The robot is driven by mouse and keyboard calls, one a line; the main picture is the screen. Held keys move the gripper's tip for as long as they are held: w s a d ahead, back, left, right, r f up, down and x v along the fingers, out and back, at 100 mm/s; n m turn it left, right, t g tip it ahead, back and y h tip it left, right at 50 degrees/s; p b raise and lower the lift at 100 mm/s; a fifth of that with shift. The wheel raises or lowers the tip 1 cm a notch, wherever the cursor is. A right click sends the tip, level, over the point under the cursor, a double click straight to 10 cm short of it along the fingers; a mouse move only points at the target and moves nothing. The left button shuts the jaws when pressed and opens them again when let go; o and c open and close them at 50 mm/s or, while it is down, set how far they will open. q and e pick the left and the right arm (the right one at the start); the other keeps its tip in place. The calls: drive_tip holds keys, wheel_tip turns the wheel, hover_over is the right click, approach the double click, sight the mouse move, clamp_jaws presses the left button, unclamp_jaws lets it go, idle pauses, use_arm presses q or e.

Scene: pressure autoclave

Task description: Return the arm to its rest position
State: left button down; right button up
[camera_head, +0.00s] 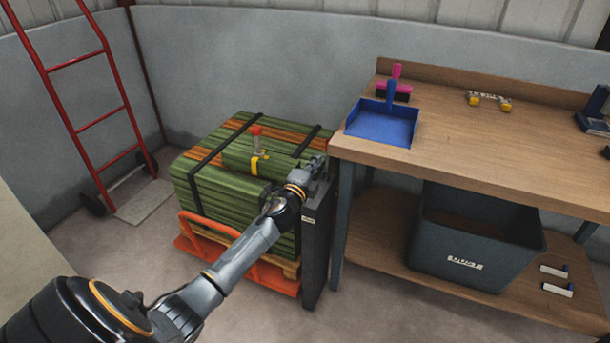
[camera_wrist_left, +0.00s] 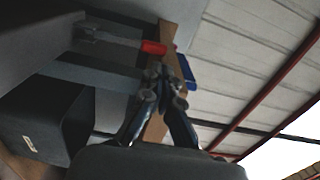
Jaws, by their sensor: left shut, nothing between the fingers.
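My left arm (camera_head: 230,262) reaches from the lower left toward the middle of the head view. Its gripper (camera_head: 318,165) is over the top of a dark grey upright cabinet or post (camera_head: 314,250), beside the workbench's left end. Whether it touches the post cannot be told. In the left wrist view the fingers (camera_wrist_left: 165,75) come together and hold nothing. A red-ended grey bar (camera_wrist_left: 153,47) shows close to the fingertips there. My right gripper is in neither view.
A strapped green timber stack (camera_head: 205,190) on an orange pallet carrier (camera_head: 262,277) stands left of the post. A red-topped handle (camera_head: 256,131) rises there. The workbench (camera_head: 470,150) holds a blue dustpan (camera_head: 382,125); a dark bin (camera_head: 470,245) sits below. A red hand truck (camera_head: 85,120) leans left.

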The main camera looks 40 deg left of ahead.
use_arm(q)
drive_tip(key=v, duration=0.7)
drive_tip(key=shift+r+p, duration=0.35)
drive_tip(key=shift+p, duration=0.05)
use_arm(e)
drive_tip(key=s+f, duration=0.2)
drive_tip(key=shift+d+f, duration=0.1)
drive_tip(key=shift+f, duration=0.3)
